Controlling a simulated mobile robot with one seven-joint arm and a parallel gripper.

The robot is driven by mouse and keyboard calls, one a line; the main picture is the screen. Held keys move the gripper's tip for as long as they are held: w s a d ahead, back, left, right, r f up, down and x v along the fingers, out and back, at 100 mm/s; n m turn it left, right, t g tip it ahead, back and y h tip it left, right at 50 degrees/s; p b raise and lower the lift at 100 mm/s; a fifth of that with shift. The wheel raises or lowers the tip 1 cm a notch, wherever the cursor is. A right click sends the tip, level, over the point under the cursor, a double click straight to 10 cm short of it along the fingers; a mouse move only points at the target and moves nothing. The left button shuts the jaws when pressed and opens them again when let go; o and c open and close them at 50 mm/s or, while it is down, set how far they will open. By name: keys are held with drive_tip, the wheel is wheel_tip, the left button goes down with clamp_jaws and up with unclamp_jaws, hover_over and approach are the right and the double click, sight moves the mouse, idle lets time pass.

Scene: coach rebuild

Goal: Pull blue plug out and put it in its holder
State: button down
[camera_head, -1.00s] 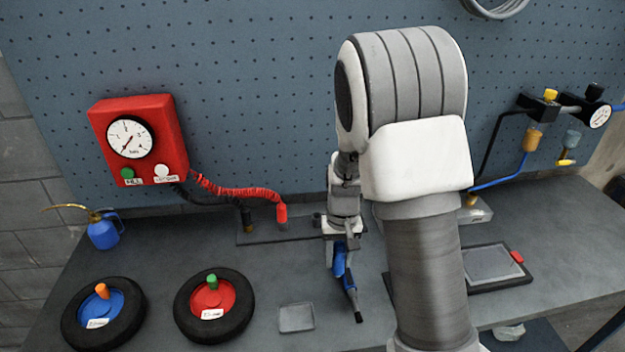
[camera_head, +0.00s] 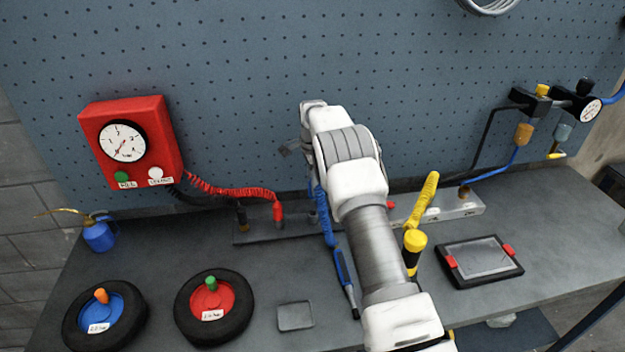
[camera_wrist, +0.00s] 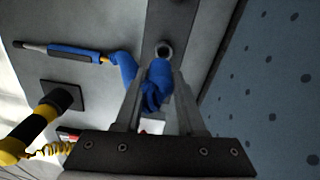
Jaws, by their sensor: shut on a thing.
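In the wrist view, my gripper (camera_wrist: 157,78) is shut on the blue plug (camera_wrist: 157,88), which sits between the two fingers. A pale ring around a dark hole (camera_wrist: 163,49) lies just beyond the plug on a dark strip (camera_wrist: 178,18); whether the plug touches it I cannot tell. A blue lead runs left from the plug to a blue pen-like tool (camera_wrist: 72,53) on the bench. In the head view, the blue coiled lead (camera_head: 325,217) and tool (camera_head: 343,268) show left of my arm. My fingertips and the plug are hidden there.
The dark strip (camera_head: 258,238) has a red plug (camera_head: 278,211) and a dark plug at its left end. A yellow-black tool (camera_head: 413,250) stands right of my arm, near a tablet (camera_head: 482,262). Two wheels lie front left. The pegboard (camera_head: 240,100) rises close behind.

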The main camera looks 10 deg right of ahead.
sight(313, 201)
drive_tip(key=shift+w+m, duration=0.45)
drive_tip(key=shift+m, duration=0.15)
drive_tip(key=shift+f+b, duration=1.1)
drive_tip(key=shift+f, duration=1.35)
drive_tip(key=shift+f+b, duration=1.25)
drive_tip(key=shift+f, duration=0.4)
drive_tip(key=shift+r, duration=0.1)
drive_tip(key=shift+c, duration=2.1)
unclamp_jaws()
drive_tip(key=shift+r, duration=0.1)
